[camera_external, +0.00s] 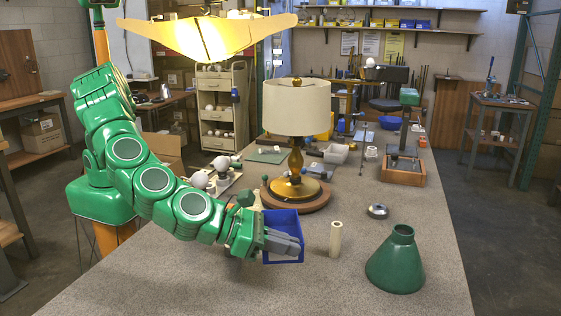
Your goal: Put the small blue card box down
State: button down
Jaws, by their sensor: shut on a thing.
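The small blue card box (284,226) is at the middle of the workbench, left of the cream cylinder. It looks like an open-topped blue bin, and its front faces the camera. My gripper (285,242) reaches in from the left, with its grey fingers across the box's front side. It is shut on the box. The far finger is hidden by the box. I cannot tell whether the box's underside touches the bench or hangs just above it.
A table lamp (297,110) stands on a round wooden base (302,199) close behind the box. A cream cylinder (336,239), a silver ring (378,211) and a green cone shade (397,262) stand to the right. The speckled bench (205,285) is clear in front.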

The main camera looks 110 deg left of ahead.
jog(key=shift+w+d+f, duration=0.1)
jog(key=shift+f, duration=2.55)
jog(key=shift+w+d+f, duration=0.1)
jog(key=shift+f, duration=2.55)
jog(key=shift+f, duration=0.2)
jog(key=c, duration=1.3)
grip_release()
jog(key=shift+r, duration=0.2)
jog(key=v, duration=1.2)
jog(key=shift+a, duration=0.1)
